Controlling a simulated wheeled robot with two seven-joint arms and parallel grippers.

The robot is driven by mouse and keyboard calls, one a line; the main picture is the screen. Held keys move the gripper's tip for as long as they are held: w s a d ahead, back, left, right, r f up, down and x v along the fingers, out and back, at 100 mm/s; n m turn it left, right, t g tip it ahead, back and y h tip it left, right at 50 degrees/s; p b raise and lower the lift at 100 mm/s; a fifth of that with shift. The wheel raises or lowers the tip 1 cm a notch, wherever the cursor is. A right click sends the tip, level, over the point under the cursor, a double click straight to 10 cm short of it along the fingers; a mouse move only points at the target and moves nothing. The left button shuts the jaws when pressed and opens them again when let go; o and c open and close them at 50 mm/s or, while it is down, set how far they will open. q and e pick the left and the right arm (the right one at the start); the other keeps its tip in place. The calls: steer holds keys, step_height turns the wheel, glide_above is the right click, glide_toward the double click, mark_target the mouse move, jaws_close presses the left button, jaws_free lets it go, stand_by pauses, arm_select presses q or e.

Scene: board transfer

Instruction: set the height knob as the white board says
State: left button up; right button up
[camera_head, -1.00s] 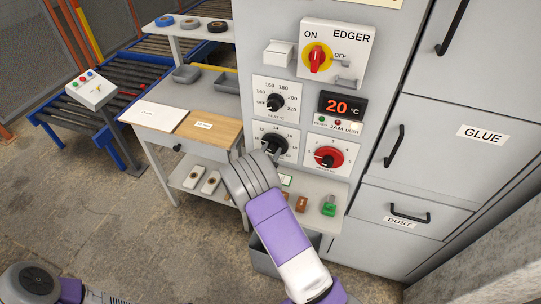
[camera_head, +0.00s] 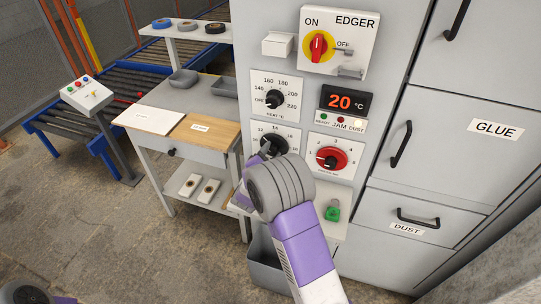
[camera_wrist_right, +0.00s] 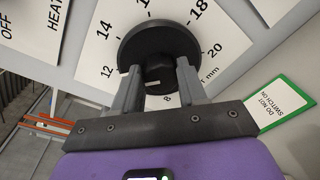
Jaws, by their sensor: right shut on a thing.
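The height knob (camera_head: 272,142) is a black round dial on a white scale plate on the grey machine, below the heat knob. In the right wrist view the knob (camera_wrist_right: 158,45) sits before a millimetre scale with numbers from 8 to 20. My right gripper (camera_wrist_right: 158,75) is shut on the knob's raised grip, one finger on each side. In the head view my right wrist hides the lower part of the dial. I cannot make out the pointer. My left gripper is out of view.
A wooden board (camera_head: 205,133) lies beside the white board. The red pressure knob (camera_head: 328,158) is just right of my right wrist, and the heat knob (camera_head: 274,100) is above. A green-framed "do not switch on" sign (camera_wrist_right: 283,103) is near the right finger.

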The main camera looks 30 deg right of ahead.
stand_by(0.3)
steer(key=o, duration=1.1)
steer(key=shift+c, duration=0.2)
steer(key=shift+s+a, duration=0.1)
steer(key=p+v, duration=0.1)
steer(key=v, duration=0.6)
steer(key=shift+s+a+f, duration=0.1)
steer(key=shift+s+a, duration=0.05)
steer(key=shift+s, duration=0.05)
